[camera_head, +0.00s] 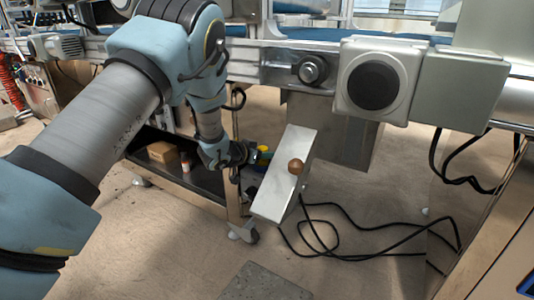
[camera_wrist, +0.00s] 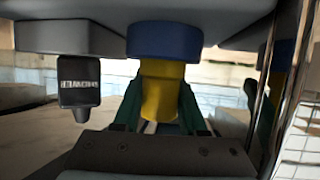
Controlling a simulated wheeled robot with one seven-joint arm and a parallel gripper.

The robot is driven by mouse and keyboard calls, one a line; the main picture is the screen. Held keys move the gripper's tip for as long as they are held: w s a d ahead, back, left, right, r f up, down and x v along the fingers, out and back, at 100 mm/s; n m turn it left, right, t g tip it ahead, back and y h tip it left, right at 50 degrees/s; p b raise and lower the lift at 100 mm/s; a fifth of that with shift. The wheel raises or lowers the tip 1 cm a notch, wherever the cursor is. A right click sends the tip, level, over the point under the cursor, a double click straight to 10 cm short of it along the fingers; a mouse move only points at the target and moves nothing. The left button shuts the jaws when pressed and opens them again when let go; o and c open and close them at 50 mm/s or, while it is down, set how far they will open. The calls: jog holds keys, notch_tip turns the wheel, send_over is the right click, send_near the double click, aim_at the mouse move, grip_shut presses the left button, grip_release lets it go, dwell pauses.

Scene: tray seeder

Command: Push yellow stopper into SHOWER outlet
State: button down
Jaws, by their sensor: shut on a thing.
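The yellow stopper (camera_wrist: 162,95) stands between the green fingers of my gripper (camera_wrist: 158,115) in the wrist view; my gripper is shut on it. A blue round part (camera_wrist: 164,41) sits directly against its upper end, under a grey body. I cannot tell whether the blue part is a collar or the stopper's head. A black outlet (camera_wrist: 79,80) with a white label hangs to the left, apart from the stopper; the label is blurred but looks like SHOWER. In the head view my gripper (camera_head: 246,154) is at the left of the tilted white panel, with a small yellow patch beside it.
The white panel (camera_head: 272,198) with a brown knob (camera_head: 296,167) stands close right of my gripper. A low cart (camera_head: 176,180) holds a cardboard box (camera_head: 163,152). Black cables (camera_head: 330,245) lie on the floor. A shiny metal post (camera_wrist: 282,80) rises close at the right of the wrist view.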

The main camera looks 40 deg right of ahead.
jog(key=shift+f, duration=0.35)
jog(key=shift+c, duration=1.9)
grip_release()
